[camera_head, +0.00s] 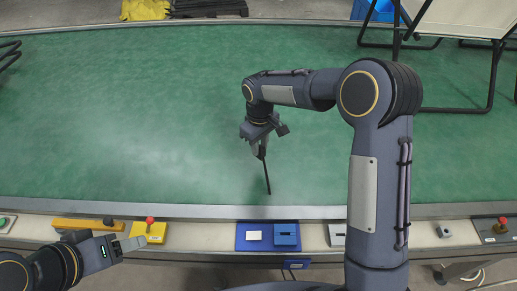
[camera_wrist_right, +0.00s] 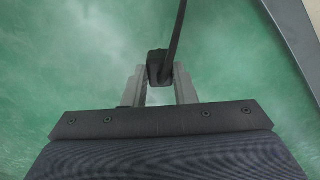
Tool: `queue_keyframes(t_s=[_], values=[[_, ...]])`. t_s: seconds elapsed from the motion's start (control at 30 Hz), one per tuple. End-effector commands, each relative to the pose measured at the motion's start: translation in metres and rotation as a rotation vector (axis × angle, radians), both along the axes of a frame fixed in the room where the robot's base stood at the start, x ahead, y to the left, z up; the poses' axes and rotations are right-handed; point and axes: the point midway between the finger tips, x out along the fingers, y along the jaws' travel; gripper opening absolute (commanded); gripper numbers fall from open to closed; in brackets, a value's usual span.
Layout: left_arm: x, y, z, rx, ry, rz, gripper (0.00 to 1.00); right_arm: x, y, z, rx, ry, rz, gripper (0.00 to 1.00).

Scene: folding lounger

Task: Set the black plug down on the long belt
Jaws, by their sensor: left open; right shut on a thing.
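The long belt (camera_head: 130,120) is a wide green surface that fills most of the head view. My right gripper (camera_head: 261,150) is over the belt near its front edge, pointing down. It is shut on the black plug, a small dark block (camera_wrist_right: 158,68) between the fingertips in the right wrist view. A thin black cable (camera_head: 267,178) runs from the plug toward the front edge. I cannot tell whether the plug touches the belt. My left gripper (camera_head: 132,243) is open and empty at the lower left, near the front ledge.
Along the front ledge are a yellow box with a red button (camera_head: 149,231), a blue tray (camera_head: 268,237) and a grey control box with a red button (camera_head: 497,229). A folding lounger (camera_head: 455,22) stands at the back right. The belt's middle and left are clear.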

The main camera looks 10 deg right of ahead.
Motion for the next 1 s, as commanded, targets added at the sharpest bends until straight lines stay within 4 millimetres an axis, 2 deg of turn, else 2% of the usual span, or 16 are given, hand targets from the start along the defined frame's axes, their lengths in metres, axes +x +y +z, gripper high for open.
queue_keyframes(t_s=[0.23, 0.43, 0.83, 0.87, 1.0], values=[[0.000, 0.000, 0.002, 0.000, 0.000, 0.000, 0.57, 0.012, 0.001, -0.015, -0.001, 0.001, -0.001, 0.02], [0.000, 0.000, 0.003, 0.000, 0.000, 0.000, 0.57, 0.012, 0.000, -0.042, -0.001, 0.002, 0.000, 0.02], [0.000, 0.000, -0.002, 0.000, 0.000, 0.000, 0.57, 0.012, 0.001, -0.049, 0.000, -0.001, 0.000, 0.02], [0.000, 0.000, 0.000, 0.000, 0.000, 0.000, 0.57, 0.012, 0.001, -0.048, 0.000, -0.001, 0.000, 0.28], [0.000, 0.000, 0.000, 0.000, 0.000, 0.000, 0.57, 0.012, 0.001, -0.047, 0.000, -0.001, 0.000, 0.46]])
